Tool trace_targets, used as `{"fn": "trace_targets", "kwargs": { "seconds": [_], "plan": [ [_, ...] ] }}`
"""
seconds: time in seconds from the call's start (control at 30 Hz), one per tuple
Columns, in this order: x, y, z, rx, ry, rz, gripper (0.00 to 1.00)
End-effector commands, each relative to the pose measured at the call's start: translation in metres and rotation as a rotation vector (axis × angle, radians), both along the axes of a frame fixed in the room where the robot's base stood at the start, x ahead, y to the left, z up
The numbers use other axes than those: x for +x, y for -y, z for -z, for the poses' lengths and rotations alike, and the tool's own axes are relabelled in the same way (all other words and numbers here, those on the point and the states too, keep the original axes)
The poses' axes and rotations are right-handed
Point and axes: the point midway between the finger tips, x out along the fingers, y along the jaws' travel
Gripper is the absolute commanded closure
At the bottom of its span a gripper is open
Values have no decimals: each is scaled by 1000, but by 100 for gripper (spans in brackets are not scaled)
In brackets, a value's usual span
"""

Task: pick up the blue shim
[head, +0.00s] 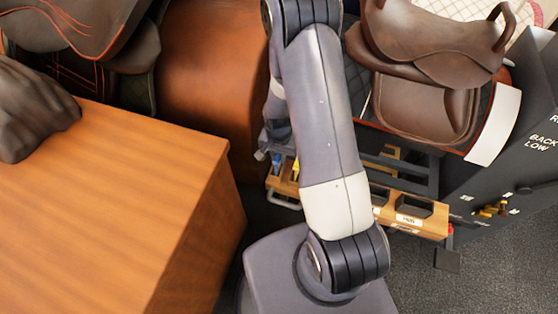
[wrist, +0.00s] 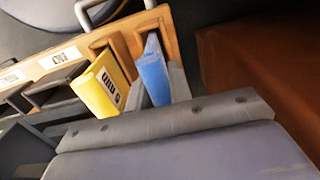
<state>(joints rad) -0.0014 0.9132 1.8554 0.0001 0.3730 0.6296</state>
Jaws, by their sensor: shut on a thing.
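The blue shim (wrist: 152,72) stands on edge at the end of a wooden rack (wrist: 118,32) in the wrist view. My gripper (wrist: 158,88) is shut on it, with a grey finger on each side. The shim's lower part is hidden in or behind the rack, so I cannot tell whether it is clear of its slot. In the head view the blue shim (head: 276,160) is a small patch beside my gripper (head: 268,150), partly covered by my arm.
A yellow shim (wrist: 102,86) with a printed label stands close beside the blue one. The rack has metal handles and white labels. In the head view, a wooden bench (head: 110,210) fills the left and a brown saddle (head: 430,50) sits behind the rack.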

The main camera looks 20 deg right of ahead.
Motion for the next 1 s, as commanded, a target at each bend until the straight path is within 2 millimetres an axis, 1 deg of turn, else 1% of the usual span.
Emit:
{"fn": "trace_targets", "kwargs": {
  "seconds": [0.03, 0.13, 0.37, 0.47, 0.57, 0.9, 1.0],
  "plan": [
    [0, 0, 0, 0, 0, 0, 91],
    [0, 0, 0, 0, 0, 0, 100],
    [0, 0, 0, 0, 0, 0, 100],
    [0, 0, -4, 0, 1, 0, 100],
    [1, 0, -15, 0, 4, 0, 100],
    [1, 0, -74, 0, 5, 0, 100],
    [1, 0, -87, 0, 4, 0, 100]
  ]
}}
